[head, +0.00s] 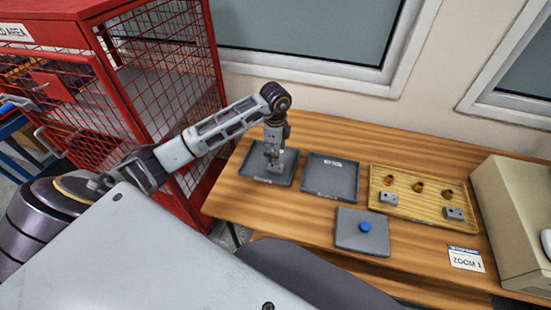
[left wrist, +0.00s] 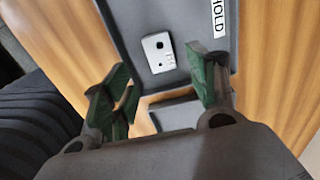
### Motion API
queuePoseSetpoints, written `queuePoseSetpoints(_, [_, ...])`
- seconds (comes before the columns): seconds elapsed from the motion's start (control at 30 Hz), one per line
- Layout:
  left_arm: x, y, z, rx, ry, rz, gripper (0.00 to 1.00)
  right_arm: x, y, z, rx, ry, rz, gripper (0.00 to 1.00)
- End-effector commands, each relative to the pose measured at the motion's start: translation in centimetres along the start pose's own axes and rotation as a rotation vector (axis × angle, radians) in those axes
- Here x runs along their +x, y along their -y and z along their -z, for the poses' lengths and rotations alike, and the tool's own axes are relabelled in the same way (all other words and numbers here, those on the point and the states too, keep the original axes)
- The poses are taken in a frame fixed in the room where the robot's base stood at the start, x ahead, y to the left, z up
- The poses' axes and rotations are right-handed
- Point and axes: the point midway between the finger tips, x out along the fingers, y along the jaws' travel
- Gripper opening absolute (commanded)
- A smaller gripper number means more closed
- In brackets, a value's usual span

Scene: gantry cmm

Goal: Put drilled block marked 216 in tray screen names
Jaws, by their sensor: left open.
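A light grey drilled block (left wrist: 158,53) lies in a dark grey tray (left wrist: 128,22) labelled HOLD in the left wrist view; its small marking is too blurred to read. My left gripper (left wrist: 164,82) is open, its green fingers apart above the tray, with the block beyond the fingertips. In the head view my left gripper (head: 273,157) is low over the left dark tray (head: 287,172). Two more drilled blocks, a left one (head: 389,198) and a right one (head: 453,213), sit in the yellow tray (head: 418,207). My right gripper is not in view.
A middle dark tray (head: 342,185) holds a white label. A grey plate with a blue knob (head: 366,227) lies in front. Brass parts stand in the yellow tray. A beige machine (head: 515,220) stands right, by a ZOOM 1 card (head: 466,259). A red cage (head: 165,90) stands left.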

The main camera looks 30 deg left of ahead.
Motion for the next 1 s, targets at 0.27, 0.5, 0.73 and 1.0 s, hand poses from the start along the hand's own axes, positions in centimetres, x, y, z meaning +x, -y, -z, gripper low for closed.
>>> queuePoseSetpoints(0.27, [-3.4, 0.1, 0.0, 0.0, 0.0, 0.002, 0.59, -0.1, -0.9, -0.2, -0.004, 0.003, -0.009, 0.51])
queuePoseSetpoints(0.5, [-4.2, 0.0, 0.0, 0.0, 0.001, 0.0, 0.59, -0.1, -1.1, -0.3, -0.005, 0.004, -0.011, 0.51])
queuePoseSetpoints(0.73, [-4.2, 0.0, 0.0, 0.0, 0.001, 0.0, 0.59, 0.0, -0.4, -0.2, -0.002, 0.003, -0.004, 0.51])
queuePoseSetpoints(1.0, [-4.2, 0.0, 0.0, 0.0, 0.001, 0.0, 0.59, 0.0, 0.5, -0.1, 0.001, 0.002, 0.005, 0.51])
